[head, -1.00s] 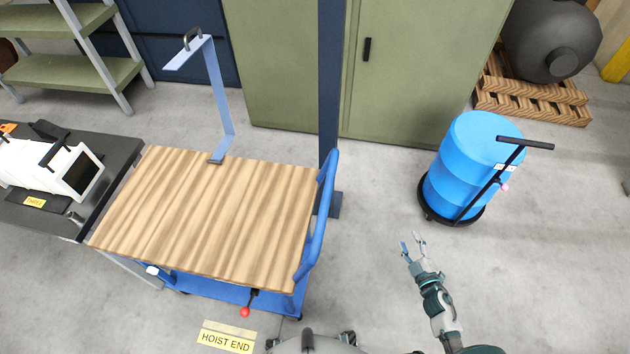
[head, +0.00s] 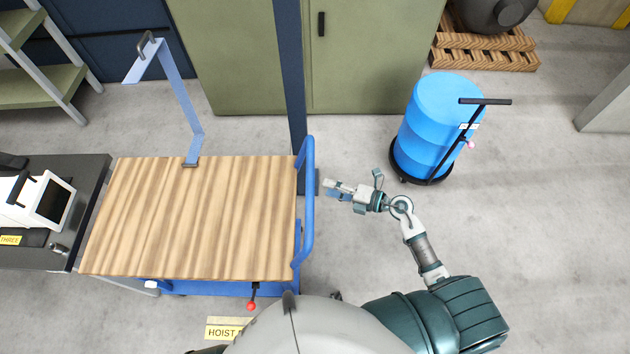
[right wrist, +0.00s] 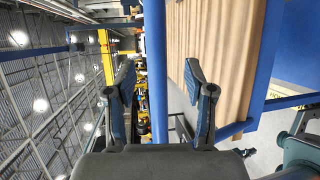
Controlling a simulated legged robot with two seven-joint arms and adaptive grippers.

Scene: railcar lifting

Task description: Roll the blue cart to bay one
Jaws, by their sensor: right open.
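The blue cart has a wooden deck (head: 190,225) and an upright blue push handle (head: 309,205) at its right end. My right gripper (head: 331,189) is open and empty just right of the handle, pointing at it, with a small gap showing in the head view. In the right wrist view the handle bar (right wrist: 156,60) runs lengthwise between the two open fingers (right wrist: 160,85), with the deck edge (right wrist: 215,60) to the right. I cannot tell how deep the bar lies between the fingers. My left gripper is not in view. No bay one sign shows.
A blue drum (head: 438,120) on a black wheeled dolly stands right of the cart. A dark bench (head: 85,185) with a "THREE" label is close on the left. A green cabinet (head: 370,60) and dark post (head: 291,70) stand behind.

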